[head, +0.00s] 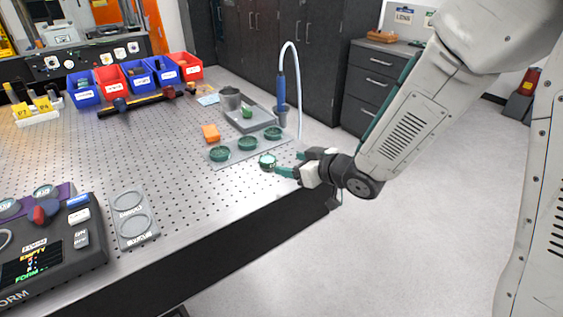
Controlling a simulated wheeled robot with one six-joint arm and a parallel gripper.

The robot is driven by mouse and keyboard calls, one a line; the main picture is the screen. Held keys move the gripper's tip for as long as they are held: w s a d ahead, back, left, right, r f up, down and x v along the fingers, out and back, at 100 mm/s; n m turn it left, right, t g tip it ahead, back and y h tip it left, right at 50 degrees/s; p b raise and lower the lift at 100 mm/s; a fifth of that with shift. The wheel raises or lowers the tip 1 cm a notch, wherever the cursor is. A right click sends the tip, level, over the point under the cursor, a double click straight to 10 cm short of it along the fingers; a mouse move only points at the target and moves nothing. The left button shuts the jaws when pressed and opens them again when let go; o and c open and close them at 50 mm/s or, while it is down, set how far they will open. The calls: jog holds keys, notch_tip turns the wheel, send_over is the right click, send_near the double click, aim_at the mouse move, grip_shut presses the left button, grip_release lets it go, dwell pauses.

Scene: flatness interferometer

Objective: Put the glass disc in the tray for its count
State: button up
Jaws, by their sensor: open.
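A small pale round disc with a teal rim (267,160), which looks like the glass disc, is at the right part of the perforated table, near its edge. My gripper (284,165) is open, with teal fingers pointing left toward the disc. The fingertips are very close to the disc; I cannot tell whether it lies between them or whether they touch. Several round green trays stand in a row on a grey plate just behind: a left one (220,154), a middle one (247,143) and a right one (273,133). Their labels are too small to read.
A blue-handled hose (282,90) rises at the back right. A console (50,245) and a two-ring plate (133,217) are at front left. The table's middle is clear.

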jog(key=shift+v, duration=1.9)
